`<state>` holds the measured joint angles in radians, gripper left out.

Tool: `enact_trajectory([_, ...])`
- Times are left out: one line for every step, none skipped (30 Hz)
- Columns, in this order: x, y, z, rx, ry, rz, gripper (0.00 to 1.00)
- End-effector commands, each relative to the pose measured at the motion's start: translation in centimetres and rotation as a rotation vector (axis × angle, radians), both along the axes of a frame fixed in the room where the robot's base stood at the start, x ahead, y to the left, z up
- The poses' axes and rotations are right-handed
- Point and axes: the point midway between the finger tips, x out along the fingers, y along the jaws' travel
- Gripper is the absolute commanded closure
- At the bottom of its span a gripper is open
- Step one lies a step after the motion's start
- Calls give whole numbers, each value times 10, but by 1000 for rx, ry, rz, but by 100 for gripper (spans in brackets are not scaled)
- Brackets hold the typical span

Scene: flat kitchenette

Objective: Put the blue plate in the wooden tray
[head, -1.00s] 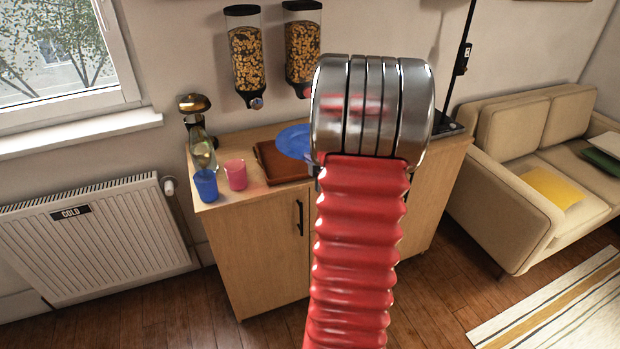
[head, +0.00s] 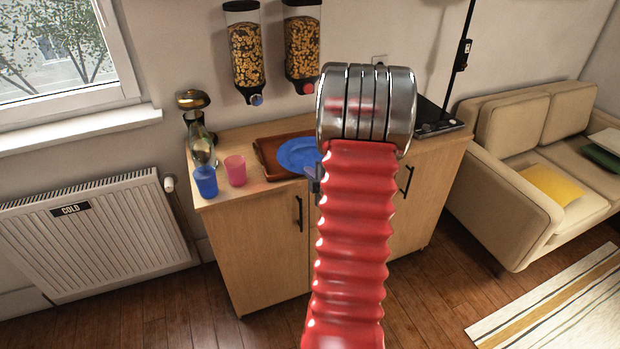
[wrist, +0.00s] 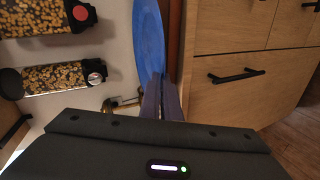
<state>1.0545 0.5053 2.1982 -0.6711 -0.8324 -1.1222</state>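The blue plate (head: 296,152) is at the wooden tray (head: 265,162) on the cabinet, overlapping its right part in the head view. Whether the plate touches the tray floor is hard to tell. In the wrist view the plate (wrist: 149,38) shows as a narrow blue oval beside the tray's brown edge (wrist: 174,45). My gripper (wrist: 161,80) has its two fingers close together on the plate's near rim. In the head view my arm hides most of the gripper and the tray's right end.
A blue cup (head: 206,182) and a pink cup (head: 235,171) stand left of the tray, with a glass bottle (head: 201,150) behind them. Two cereal dispensers (head: 303,50) hang above. A dark flat device (head: 438,120) sits at the cabinet's right end.

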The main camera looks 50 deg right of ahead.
Motion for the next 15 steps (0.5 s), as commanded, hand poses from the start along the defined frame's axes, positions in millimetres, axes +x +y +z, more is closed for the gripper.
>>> enact_trajectory([0,0,-6,1,0,0,100])
enact_trajectory([0,0,-8,-1,-1,0,100])
enact_trajectory([0,0,-12,-2,-1,1,100])
enact_trajectory([0,0,-13,-2,-1,0,100])
enact_trajectory([0,-1,-14,-2,-2,0,100])
enact_trajectory([0,-1,-15,-3,-2,-1,100])
enact_trajectory([0,-1,-15,-3,-2,-1,100])
enact_trajectory([0,-1,-15,-3,-2,-1,100])
enact_trajectory([0,-1,-15,-3,-2,-1,100])
enact_trajectory([0,-1,-15,-3,-2,-1,100])
enact_trajectory([0,-1,-15,-3,-2,-1,100])
enact_trajectory([0,-1,-15,-3,-2,-1,100])
enact_trajectory([0,-1,-15,-3,-2,-1,100])
enact_trajectory([0,-1,-15,-3,-2,-1,100])
enact_trajectory([0,-1,-15,-3,-2,-1,100])
